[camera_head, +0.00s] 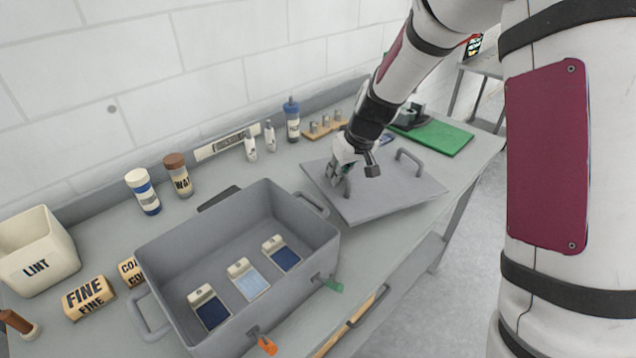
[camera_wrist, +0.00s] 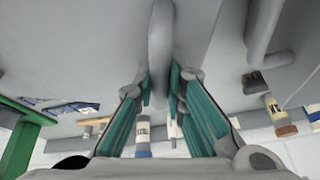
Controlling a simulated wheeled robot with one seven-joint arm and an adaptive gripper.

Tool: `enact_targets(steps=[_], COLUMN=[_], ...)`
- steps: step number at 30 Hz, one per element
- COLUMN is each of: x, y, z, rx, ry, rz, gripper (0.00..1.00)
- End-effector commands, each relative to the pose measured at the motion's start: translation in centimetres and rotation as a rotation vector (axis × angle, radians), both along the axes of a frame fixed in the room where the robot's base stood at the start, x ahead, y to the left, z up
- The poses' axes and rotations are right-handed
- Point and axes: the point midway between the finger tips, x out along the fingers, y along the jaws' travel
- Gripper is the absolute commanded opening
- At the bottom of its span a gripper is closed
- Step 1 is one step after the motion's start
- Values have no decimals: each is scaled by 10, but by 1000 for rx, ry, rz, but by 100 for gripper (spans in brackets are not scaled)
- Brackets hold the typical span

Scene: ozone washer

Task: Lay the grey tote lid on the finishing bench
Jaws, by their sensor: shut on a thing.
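The grey tote lid (camera_head: 385,200) is a flat grey panel with two loop handles, over the bench right of the tote. It also fills the upper part of the wrist view (camera_wrist: 80,50). My gripper (camera_head: 342,180) is shut on its left handle; in the wrist view the handle stands between the teal finger pads (camera_wrist: 163,85). The lid looks slightly tilted, and I cannot tell whether its underside touches the bench. The finishing bench (camera_head: 90,245) is a long grey top along the wall.
The open grey tote (camera_head: 170,245) holds three labelled packets. Bottles (camera_head: 293,120), a block with pegs (camera_head: 325,127) and a green mat (camera_head: 440,137) lie behind and right of the lid.

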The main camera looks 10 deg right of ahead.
Motion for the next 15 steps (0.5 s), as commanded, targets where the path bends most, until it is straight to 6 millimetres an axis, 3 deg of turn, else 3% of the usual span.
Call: enact_targets(steps=[1, 6, 15], x=[5, 3, 2], y=[6, 15, 16], z=[-9, -17, -35], rx=[-19, -53, -56], ry=[-9, -20, -20], rz=[36, 107, 114], gripper=[0, 0, 0])
